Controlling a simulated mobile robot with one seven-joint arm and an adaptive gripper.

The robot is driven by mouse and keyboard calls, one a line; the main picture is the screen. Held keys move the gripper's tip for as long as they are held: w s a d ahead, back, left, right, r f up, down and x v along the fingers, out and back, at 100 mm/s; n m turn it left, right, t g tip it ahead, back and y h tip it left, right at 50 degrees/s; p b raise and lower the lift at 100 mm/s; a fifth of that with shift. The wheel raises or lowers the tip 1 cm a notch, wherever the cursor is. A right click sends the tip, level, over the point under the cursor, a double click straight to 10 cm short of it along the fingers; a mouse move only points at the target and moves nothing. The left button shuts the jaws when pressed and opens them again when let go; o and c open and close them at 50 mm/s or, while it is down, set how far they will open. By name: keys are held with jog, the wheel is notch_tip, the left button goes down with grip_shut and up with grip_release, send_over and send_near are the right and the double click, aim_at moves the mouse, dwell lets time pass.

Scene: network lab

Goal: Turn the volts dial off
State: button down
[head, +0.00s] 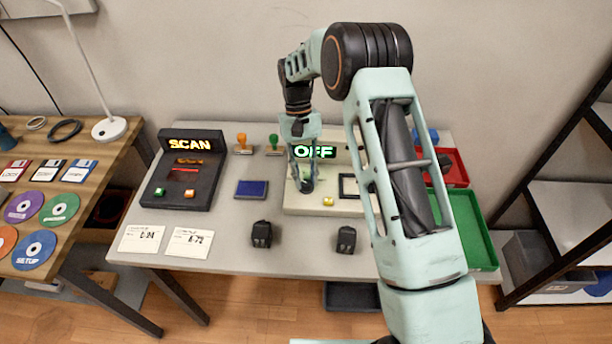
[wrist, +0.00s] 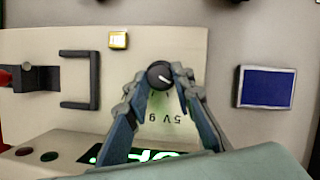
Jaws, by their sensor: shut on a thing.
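The volts dial (wrist: 159,75) is a small round black knob with a white pointer line. It sits on a cream test panel (head: 300,208), with "5V" and "9" marks beside it in the wrist view. My gripper (wrist: 159,84) is shut on the dial, one fingertip at each side. The panel's display (head: 315,151) reads "OFF" in green in the head view. In the wrist view the display is partly covered by my gripper.
A yellow button (head: 328,201) and a dark bracket (wrist: 80,80) are on the panel. A blue pad (head: 251,189) and a SCAN device (head: 184,170) stand left. Red (head: 455,168) and green (head: 470,228) trays lie right. Two small black blocks are in front.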

jog(key=shift+s, duration=0.1)
dwell(0.5)
jog(key=c, duration=1.7)
grip_release()
jog(key=shift+o, duration=0.2)
jog(key=v, duration=1.2)
jog(key=shift+a, duration=0.1)
